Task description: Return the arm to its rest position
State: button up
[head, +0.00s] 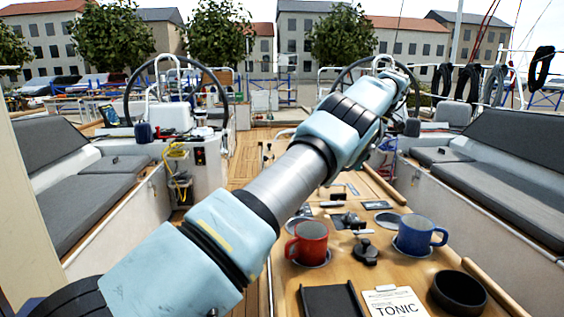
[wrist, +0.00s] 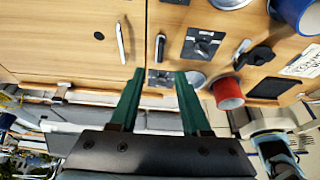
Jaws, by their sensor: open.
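My arm (head: 290,185) reaches across the head view from the lower left to the upper right, above the wooden cockpit table (head: 440,262). My gripper (wrist: 160,74) shows in the wrist view with two green fingers apart and nothing between them. In the head view I cannot make out the fingers. Past the fingertips, the wrist view shows the table's wooden surface (wrist: 190,20) and a black latch plate (wrist: 202,43).
A red mug (head: 308,243) and a blue mug (head: 417,236) stand on the table. A black bowl (head: 459,293), a TONIC card (head: 395,302) and a dark tray (head: 333,300) lie near its front. Cushioned benches (head: 490,185) flank the cockpit; steering wheels (head: 176,90) stand behind.

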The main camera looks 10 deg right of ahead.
jog(key=w+a+m+g+h, duration=0.15)
jog(key=w+a, duration=0.25)
jog(key=a, duration=0.6)
jog(key=w+a+m+t+h, duration=0.1)
jog(key=w+a+m, duration=0.25)
jog(key=a, duration=0.65)
jog(key=s+a+f+m+h, duration=0.25)
jog(key=s+a+m, duration=0.3)
jog(key=a, duration=0.75)
jog(key=s+a+f+m, duration=0.2)
jog(key=s+a, duration=0.1)
jog(key=s, duration=0.4)
jog(key=s+a+f+m+t, duration=0.1)
jog(key=s+a+f+m, duration=0.1)
jog(key=s, duration=0.5)
jog(key=s+a+f+m, duration=0.1)
jog(key=s+a+m, duration=0.2)
jog(key=s+a, duration=0.2)
jog(key=shift+s+a+f+t, duration=0.3)
jog(key=shift+s+f+t, duration=0.1)
jog(key=shift+s, duration=0.85)
jog(key=shift+m, duration=0.25)
jog(key=shift+c, duration=0.3)
